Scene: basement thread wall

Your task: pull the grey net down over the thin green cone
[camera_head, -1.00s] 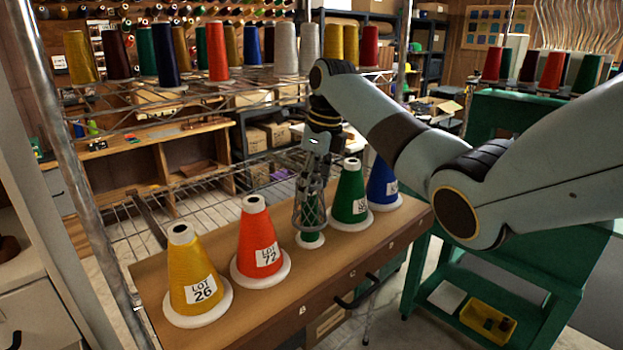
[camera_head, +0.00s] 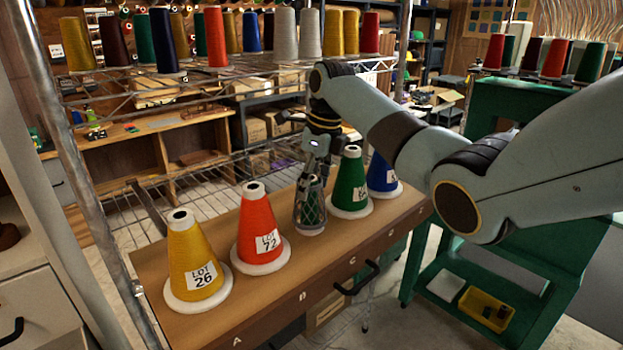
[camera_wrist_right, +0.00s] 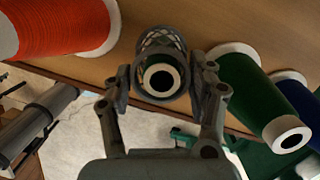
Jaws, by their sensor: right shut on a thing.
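The thin green cone (camera_head: 312,192) stands on the wooden shelf between the orange-red cone and the wide green cone. The grey net (camera_head: 301,214) is around it, with green showing through the mesh, and its lower edge is close to the cone's base. My right gripper (camera_head: 316,168) points down over the cone, shut on the net's upper part. In the right wrist view the fingers (camera_wrist_right: 163,88) hold the net (camera_wrist_right: 160,38) from both sides, and the cone's pale top ring with its dark hole (camera_wrist_right: 160,78) shows inside. My left gripper is not in view.
The orange-red cone (camera_head: 261,230) stands to the left, with the yellow cone (camera_head: 195,265) beyond it. The wide green cone (camera_head: 349,186) stands close on the right, then a blue cone (camera_head: 379,176). The wooden shelf (camera_head: 240,310) has free room along its front edge.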

